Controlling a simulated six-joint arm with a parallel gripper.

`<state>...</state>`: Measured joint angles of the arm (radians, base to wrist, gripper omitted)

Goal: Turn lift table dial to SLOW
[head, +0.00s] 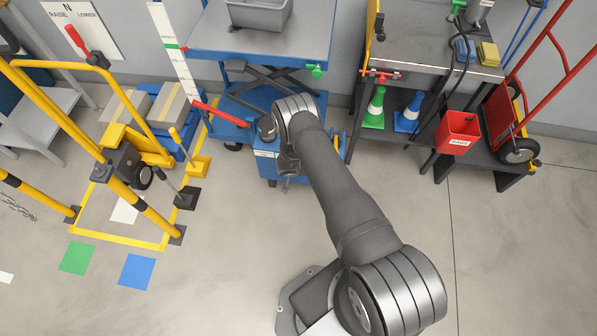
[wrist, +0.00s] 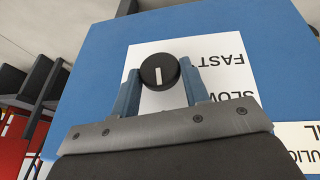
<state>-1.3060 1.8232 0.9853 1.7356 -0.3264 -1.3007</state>
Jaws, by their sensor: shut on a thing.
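The dial (wrist: 159,64) is a round black knob with a white pointer mark, seen in the wrist view. The mark stands about upright in the picture. The dial sits on a white label plate on a blue panel (wrist: 100,70). FAST and SLOW (wrist: 241,103) read upside down to the dial's right, FAST above SLOW. My gripper (wrist: 160,78) has a blue finger on each side of the dial and is shut on it. In the head view the blue lift table (head: 215,32) stands at the back; my arm hides the dial there.
A grey bin (head: 258,14) rests on the lift table. A red lever (head: 220,114) sticks out left of my wrist. Yellow rails (head: 60,64) stand at the left. A bench with cones (head: 374,108) and a red bin (head: 458,132) is at the right. The front floor is mostly open.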

